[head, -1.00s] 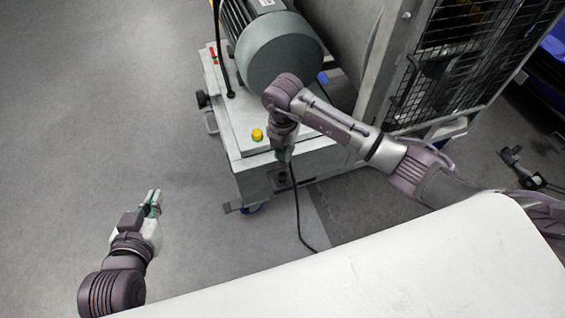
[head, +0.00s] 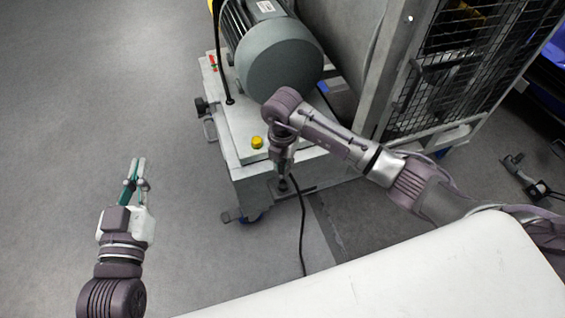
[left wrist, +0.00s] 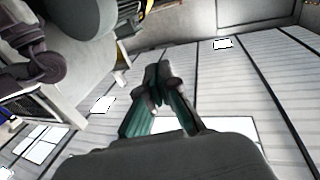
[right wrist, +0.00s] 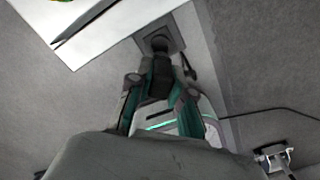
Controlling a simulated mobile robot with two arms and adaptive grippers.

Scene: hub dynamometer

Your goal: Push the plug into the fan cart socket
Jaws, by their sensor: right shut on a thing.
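My right gripper (right wrist: 162,85) is shut on the black plug (right wrist: 160,82) in the right wrist view. The plug points at the round dark socket (right wrist: 160,43) on its square grey plate, very close to it. I cannot tell whether they touch. In the head view my right gripper (head: 283,182) is low at the front face of the fan cart (head: 243,180) and hides most of the socket. The plug's black cable (head: 303,232) hangs to the floor. My left gripper (head: 138,168) is away to the left over bare floor, empty, with its fingertips together in the left wrist view (left wrist: 163,75).
A large grey motor (head: 278,52) and a yellow button (head: 257,142) are on top of the cart. A mesh cage (head: 455,70) stands to the right. A white surface (head: 430,275) fills the lower right. The floor at left is clear.

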